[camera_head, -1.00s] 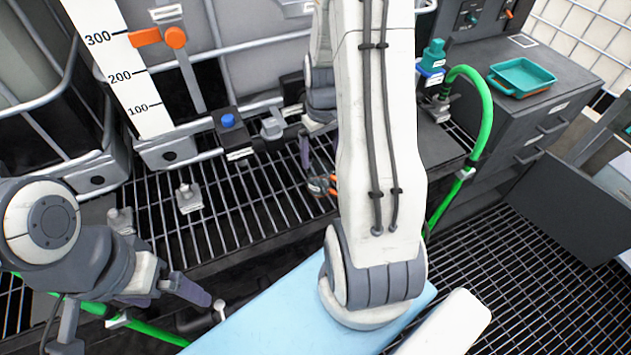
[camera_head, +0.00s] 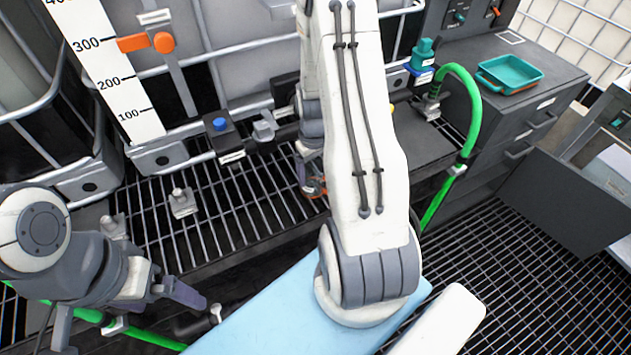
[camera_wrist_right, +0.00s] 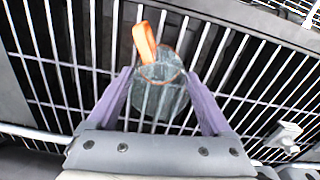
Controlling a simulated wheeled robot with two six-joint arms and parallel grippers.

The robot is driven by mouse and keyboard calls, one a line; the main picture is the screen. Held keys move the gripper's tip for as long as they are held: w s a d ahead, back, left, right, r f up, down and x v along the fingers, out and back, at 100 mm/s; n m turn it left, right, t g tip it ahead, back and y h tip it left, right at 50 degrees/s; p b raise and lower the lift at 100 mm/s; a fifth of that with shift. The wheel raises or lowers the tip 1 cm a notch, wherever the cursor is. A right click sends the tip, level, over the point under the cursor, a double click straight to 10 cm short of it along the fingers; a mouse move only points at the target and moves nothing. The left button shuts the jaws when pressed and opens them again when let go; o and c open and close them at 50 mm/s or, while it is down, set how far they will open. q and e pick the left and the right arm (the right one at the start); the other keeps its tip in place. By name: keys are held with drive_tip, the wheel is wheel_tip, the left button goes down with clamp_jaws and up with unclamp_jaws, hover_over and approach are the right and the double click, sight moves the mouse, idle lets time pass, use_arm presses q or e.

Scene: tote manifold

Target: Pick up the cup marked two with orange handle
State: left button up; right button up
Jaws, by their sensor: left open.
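The cup with the orange handle (camera_wrist_right: 160,82) is a see-through grey cup with an orange rim on the grating, between my right gripper's purple fingers in the right wrist view. No number is readable on it. In the head view the cup (camera_head: 314,187) is partly hidden behind my right arm. My right gripper (camera_wrist_right: 159,74) is open with a finger on each side of the cup; I cannot tell whether they touch it. It also shows partly in the head view (camera_head: 303,172). My left gripper (camera_head: 190,296) is open and empty at the lower left, away from the cup.
The cup's grating (camera_head: 225,195) lies before a caged tank with a scale (camera_head: 105,75). A blue-knobbed valve (camera_head: 220,125), a grey fitting (camera_head: 183,203) and a green hose (camera_head: 470,110) are nearby. A teal tray (camera_head: 510,74) sits on the right cabinet.

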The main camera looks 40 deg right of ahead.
drive_tip(key=shift+c, duration=0.8)
drive_tip(key=shift+r, duration=0.15)
